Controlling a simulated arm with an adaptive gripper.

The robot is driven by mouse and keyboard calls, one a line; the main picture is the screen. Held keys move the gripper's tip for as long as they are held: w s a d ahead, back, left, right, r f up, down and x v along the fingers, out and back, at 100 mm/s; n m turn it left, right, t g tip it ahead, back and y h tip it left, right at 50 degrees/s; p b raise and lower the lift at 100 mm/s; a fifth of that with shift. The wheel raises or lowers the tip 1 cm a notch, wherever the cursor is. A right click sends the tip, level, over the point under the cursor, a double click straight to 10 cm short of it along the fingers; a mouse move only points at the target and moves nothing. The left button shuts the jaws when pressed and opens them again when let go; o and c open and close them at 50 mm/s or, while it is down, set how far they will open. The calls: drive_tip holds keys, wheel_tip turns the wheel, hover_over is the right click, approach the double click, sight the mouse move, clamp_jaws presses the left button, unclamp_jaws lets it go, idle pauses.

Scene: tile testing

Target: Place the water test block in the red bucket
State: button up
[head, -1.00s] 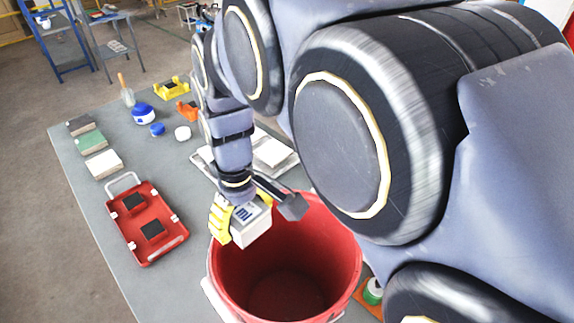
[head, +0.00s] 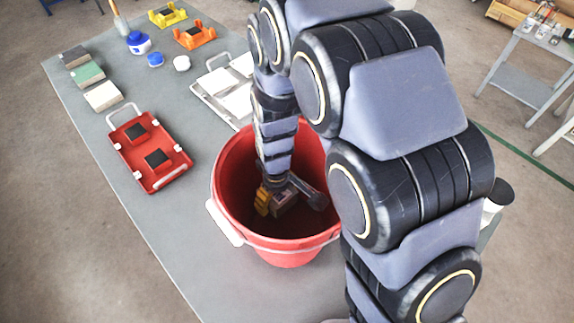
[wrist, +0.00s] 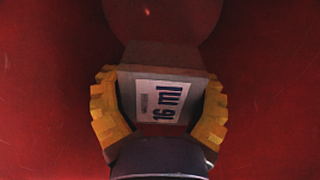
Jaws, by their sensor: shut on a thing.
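The red bucket (head: 284,251) stands on the grey table in the head view. My gripper (head: 271,203) is down inside it, with its yellow fingers shut on the test block (head: 285,205), a pale block partly hidden by the arm and wrist parts. In the wrist view my gripper (wrist: 160,108) has one yellow finger on each side of the block (wrist: 150,84), whose white label reads "16 ml". Red bucket wall fills the background there. I cannot tell whether the block touches the bucket floor.
A red case (head: 150,176) with black pads lies left of the bucket. Several tiles, including a green one (head: 89,75), line the left table edge. A white tray (head: 208,91) sits behind the bucket. Table front is clear (head: 195,270).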

sight(279, 221)
drive_tip(key=shift+f, duration=5.15)
drive_tip(key=o, duration=1.2)
drive_tip(key=shift+f, duration=0.1)
drive_tip(key=shift+c, duration=0.2)
wheel_tip(279, 221, up, 11)
drive_tip(key=shift+r, duration=0.6)
